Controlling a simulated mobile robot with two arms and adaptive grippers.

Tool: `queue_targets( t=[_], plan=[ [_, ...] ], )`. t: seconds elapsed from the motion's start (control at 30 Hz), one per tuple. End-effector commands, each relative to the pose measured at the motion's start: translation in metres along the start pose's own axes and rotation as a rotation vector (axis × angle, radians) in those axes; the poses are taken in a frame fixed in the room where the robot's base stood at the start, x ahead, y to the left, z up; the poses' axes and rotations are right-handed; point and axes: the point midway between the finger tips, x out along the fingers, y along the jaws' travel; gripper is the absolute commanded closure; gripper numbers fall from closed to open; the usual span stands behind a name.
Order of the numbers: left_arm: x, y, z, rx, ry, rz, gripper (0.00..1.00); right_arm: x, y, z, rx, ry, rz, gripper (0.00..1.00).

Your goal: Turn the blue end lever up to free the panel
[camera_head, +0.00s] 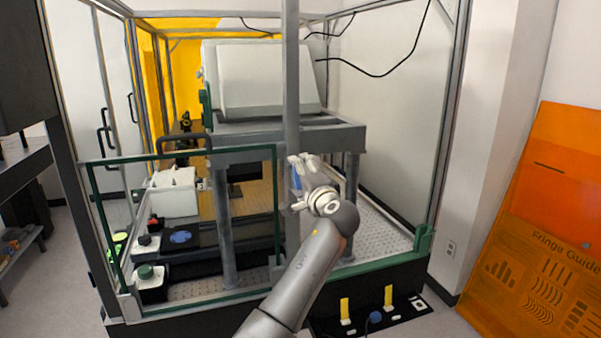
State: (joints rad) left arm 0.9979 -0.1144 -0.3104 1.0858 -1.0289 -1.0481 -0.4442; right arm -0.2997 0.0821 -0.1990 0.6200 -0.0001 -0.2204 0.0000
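A clear panel in a dark green frame (181,155) stands upright across the left front of the metal enclosure. A small blue piece (296,178), which looks like the blue end lever, shows beside the front grey post, just right of the panel's right edge. My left gripper (295,184) is at it, with one finger above and one below, spread apart. I cannot tell whether the fingers touch it, and its angle is mostly hidden by the gripper. My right gripper is not in view.
A grey post (291,80) rises close to my gripper. Behind the panel are a white box (174,196) and a grey table frame (330,135) carrying a large white housing (265,75). An orange board (550,230) leans at the right. Low yellow handles (388,296) stand in front.

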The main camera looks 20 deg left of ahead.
Motion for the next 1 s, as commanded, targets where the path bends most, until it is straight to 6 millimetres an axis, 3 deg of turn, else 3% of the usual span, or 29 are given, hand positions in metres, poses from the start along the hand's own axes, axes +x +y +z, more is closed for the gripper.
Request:
queue_targets(
  t=[0.3,0.77,0.8,0.93,1.0],
  plan=[
    [0.0006,-0.0004,-0.0016,0.093,-0.001,-0.001,0.54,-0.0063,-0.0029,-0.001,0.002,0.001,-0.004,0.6],
    [0.0007,-0.0003,-0.0018,0.103,-0.001,-0.001,0.54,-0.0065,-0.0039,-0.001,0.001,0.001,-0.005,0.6],
    [0.0007,-0.0003,-0.0018,0.103,-0.001,-0.002,0.28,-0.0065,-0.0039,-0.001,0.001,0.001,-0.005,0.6],
    [0.0006,-0.0002,-0.0019,0.103,-0.001,-0.001,0.11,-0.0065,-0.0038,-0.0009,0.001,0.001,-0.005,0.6],
    [0.0005,-0.0001,-0.002,0.103,-0.001,-0.001,0.09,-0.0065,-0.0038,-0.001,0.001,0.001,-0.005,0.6]
  ],
)
